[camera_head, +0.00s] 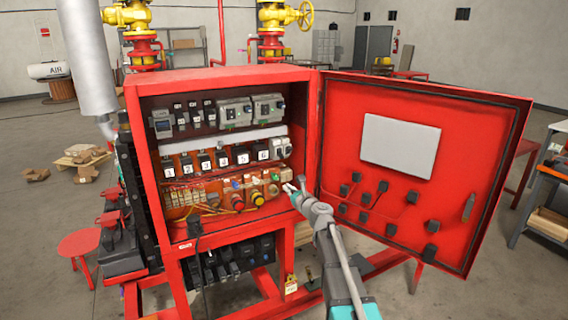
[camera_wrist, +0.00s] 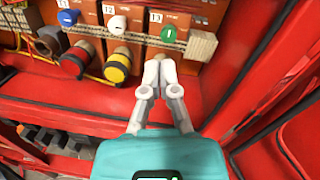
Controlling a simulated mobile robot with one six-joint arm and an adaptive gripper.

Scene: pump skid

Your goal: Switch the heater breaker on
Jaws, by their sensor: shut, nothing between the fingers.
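The red cabinet (camera_head: 225,83) stands open. Inside, a middle row of dark breakers (camera_head: 222,157) carries white number labels, several in a line, with a pale device (camera_head: 281,148) at the right end. I cannot tell which one is the heater breaker or how its lever is set. My gripper (camera_head: 291,188) is at the cabinet's lower right opening, below and right of the breaker row. In the wrist view my gripper (camera_wrist: 160,62) is shut and empty, its tips just below a green round button (camera_wrist: 168,33). The breakers are outside the wrist view.
The cabinet door (camera_head: 340,150) is swung open to the right of my arm. Lower in the cabinet are a red-and-black knob (camera_wrist: 75,60), a yellow-and-black knob (camera_wrist: 118,65), a white button (camera_wrist: 117,25) and a blue button (camera_wrist: 68,18). A red stool (camera_head: 79,243) stands at left.

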